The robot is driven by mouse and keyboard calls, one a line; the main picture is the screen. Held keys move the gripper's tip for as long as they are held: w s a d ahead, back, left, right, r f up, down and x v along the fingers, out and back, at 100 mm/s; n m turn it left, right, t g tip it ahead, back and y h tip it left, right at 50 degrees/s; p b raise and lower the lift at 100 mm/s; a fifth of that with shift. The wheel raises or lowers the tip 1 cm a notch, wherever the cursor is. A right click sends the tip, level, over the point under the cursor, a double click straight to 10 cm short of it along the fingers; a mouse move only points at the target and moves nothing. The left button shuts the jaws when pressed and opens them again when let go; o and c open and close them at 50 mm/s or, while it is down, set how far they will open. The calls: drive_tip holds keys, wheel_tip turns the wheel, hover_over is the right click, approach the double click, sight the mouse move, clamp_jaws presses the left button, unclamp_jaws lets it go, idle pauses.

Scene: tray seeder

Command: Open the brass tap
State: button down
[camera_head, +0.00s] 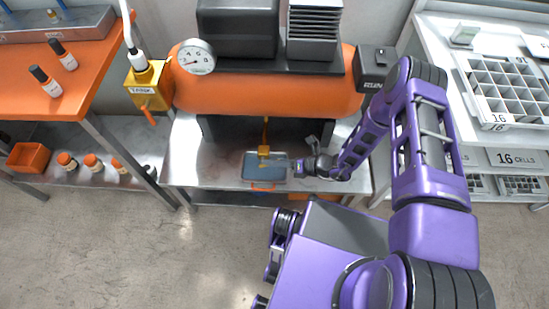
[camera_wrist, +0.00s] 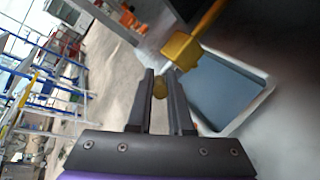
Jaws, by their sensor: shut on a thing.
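The brass tap (camera_head: 264,151) hangs under the orange tank, above a grey-blue tray (camera_head: 252,182). In the wrist view the tap's yellow body (camera_wrist: 181,49) is just beyond and right of the fingertips. My gripper (camera_head: 298,168) is at the right side of the tap, reaching in from the right. How the handle joins the body is partly hidden by the fingers.
The orange tank (camera_head: 262,92) with its gauge (camera_head: 197,57) is above the metal bench (camera_head: 205,173). A yellow box valve (camera_head: 149,84) with an orange lever is at the left. A white shelf with a cell tray (camera_head: 507,88) is at the right. The floor at front left is clear.

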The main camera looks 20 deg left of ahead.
sight(262, 159)
drive_tip(key=h+p, duration=0.1)
drive_tip(key=r+h+p, duration=0.1)
drive_tip(key=p, duration=0.1)
drive_tip(key=shift+s+a+r+n+h, duration=0.25)
drive_tip(key=shift+a+n+h, duration=0.05)
drive_tip(key=shift+a+h, duration=0.1)
drive_tip(key=shift+s+a+r+t+h+p, duration=0.1)
drive_tip(key=shift+a+t+h+p, duration=0.15)
drive_tip(key=shift+h+p, duration=0.3)
drive_tip(key=shift+s+a+t+h+p, duration=0.1)
drive_tip(key=shift+t+h+p, duration=0.2)
drive_tip(key=shift+h, duration=0.35)
drive_tip(key=h, duration=0.1)
drive_tip(key=a+h, duration=0.1)
drive_tip(key=shift+s+n+t+h, duration=0.1)
drive_tip(key=shift+n+t+h, duration=0.25)
drive_tip(key=shift+n+h, duration=0.05)
drive_tip(key=shift+a+t+h+b, duration=0.2)
drive_tip(key=shift+h+b, duration=0.25)
drive_tip(key=shift+h, duration=0.15)
drive_tip(key=shift+a+t+h+b, duration=0.2)
drive_tip(key=shift+h+b, duration=0.25)
drive_tip(key=shift+h, duration=0.45)
drive_tip(key=shift+s, duration=0.1)
drive_tip(key=c, duration=1.1)
unclamp_jaws()
drive_tip(key=shift+r, duration=0.2)
